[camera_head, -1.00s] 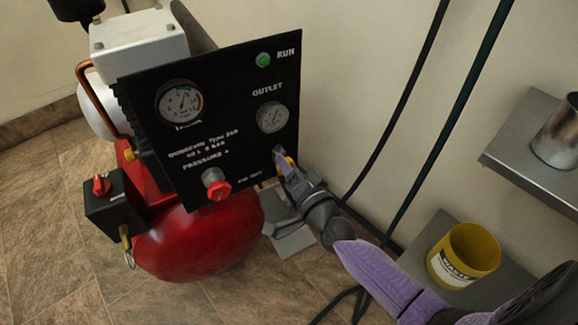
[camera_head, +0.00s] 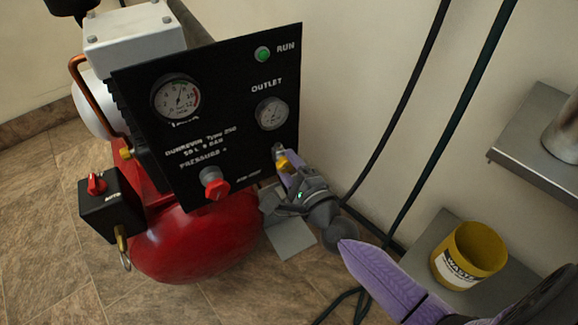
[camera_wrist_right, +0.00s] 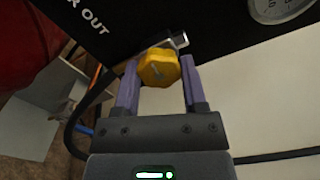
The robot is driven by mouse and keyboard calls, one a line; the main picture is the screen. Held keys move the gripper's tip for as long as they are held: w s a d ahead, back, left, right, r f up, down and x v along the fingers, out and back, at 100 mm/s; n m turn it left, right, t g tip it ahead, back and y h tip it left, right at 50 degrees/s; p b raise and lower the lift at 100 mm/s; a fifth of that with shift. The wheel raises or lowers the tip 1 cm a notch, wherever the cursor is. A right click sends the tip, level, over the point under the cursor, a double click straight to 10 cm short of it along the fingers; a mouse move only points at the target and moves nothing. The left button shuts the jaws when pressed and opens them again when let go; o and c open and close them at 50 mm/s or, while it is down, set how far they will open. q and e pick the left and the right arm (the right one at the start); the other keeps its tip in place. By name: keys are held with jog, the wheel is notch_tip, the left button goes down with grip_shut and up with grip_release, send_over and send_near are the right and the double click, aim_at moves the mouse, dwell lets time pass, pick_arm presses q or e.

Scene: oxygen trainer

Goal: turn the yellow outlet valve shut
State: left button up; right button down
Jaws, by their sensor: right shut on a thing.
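The yellow outlet valve (camera_head: 281,162) is a small knob low at the right edge of the black panel (camera_head: 235,150), below the outlet gauge (camera_head: 272,113). In the right wrist view the yellow valve (camera_wrist_right: 159,68) sits between the two purple fingers. My right gripper (camera_head: 286,165) is shut on the valve; it also shows in the right wrist view (camera_wrist_right: 160,88). In the head view the gripper hides part of the knob. My left gripper is not in view.
The panel also carries a red pressure knob (camera_head: 214,184), another gauge (camera_head: 175,97) and a green run light (camera_head: 263,53). The red tank (camera_head: 195,240) is below. A yellow waste bin (camera_head: 468,253) and a metal shelf (camera_head: 530,150) stand at the right, with dark hoses along the wall.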

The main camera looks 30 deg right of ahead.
jog(key=m, duration=0.2)
jog(key=shift+f+m, duration=0.15)
jog(key=shift+m, duration=0.25)
jog(key=m+b, duration=0.1)
jog(key=m, duration=0.1)
jog(key=shift+m, duration=0.4)
jog(key=m, duration=0.2)
jog(key=shift+a+m, duration=0.1)
jog(key=shift+m, duration=2)
jog(key=m, duration=0.3)
jog(key=shift+m, duration=0.3)
jog(key=shift+a+m, duration=0.1)
jog(key=shift+m, duration=0.4)
